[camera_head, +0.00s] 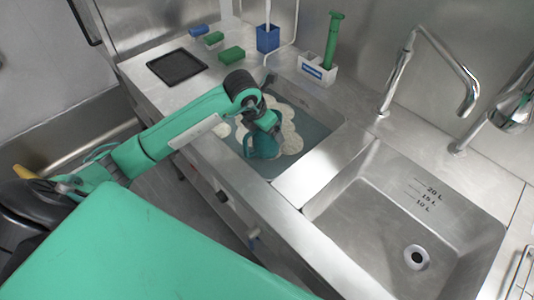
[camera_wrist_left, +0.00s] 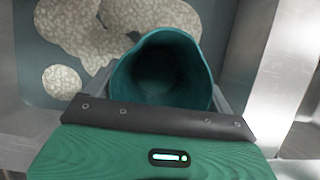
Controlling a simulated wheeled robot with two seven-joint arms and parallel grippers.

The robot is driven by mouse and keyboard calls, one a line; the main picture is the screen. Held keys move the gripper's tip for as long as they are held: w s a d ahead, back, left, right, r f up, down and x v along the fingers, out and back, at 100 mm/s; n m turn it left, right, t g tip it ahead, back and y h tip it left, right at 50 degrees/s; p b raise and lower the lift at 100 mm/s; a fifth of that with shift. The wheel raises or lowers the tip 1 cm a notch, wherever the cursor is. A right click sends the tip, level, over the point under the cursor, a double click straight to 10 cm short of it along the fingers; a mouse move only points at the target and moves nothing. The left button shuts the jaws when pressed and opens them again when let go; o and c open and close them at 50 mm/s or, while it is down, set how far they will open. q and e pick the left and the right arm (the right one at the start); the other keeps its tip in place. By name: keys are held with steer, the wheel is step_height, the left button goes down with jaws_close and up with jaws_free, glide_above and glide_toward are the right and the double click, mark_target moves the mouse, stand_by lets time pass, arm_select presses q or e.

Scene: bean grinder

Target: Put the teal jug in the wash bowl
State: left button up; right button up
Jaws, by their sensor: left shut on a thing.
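The teal jug (camera_head: 263,146) is in the head view, at the left basin with water and foam, which looks like the wash bowl (camera_head: 314,127). My left gripper (camera_head: 266,127) is shut on the jug, its fingers on both sides of it. In the left wrist view the jug (camera_wrist_left: 160,72) has its open mouth toward the camera and looks empty inside. Foam and grey-blue water of the wash bowl (camera_wrist_left: 32,62) lie behind it. I cannot tell whether the jug touches the water. My right gripper is not in view.
An empty steel sink (camera_head: 385,225) with a drain is to the right, past a steel divider (camera_head: 325,165). A tap (camera_head: 430,75) stands behind it. A black tray (camera_head: 177,67), a green sponge (camera_head: 231,54), a blue holder (camera_head: 268,39) and a white caddy (camera_head: 317,70) stand along the back counter.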

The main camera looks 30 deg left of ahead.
mark_target(254, 138)
arm_select(q)
step_height(254, 138, down, 7)
steer(key=shift+f, duration=0.15)
step_height(254, 138, down, 5)
steer(key=shift+p, duration=0.45)
steer(key=shift+f, duration=0.2)
steer(key=o, duration=0.8)
steer(key=shift+o, duration=0.2)
steer(key=v, duration=1.1)
steer(key=shift+w+r+b, duration=0.1)
steer(key=shift+r+b, duration=0.1)
steer(key=shift+b, duration=0.2)
steer(key=shift+s+r, duration=0.25)
steer(key=shift+r, duration=0.3)
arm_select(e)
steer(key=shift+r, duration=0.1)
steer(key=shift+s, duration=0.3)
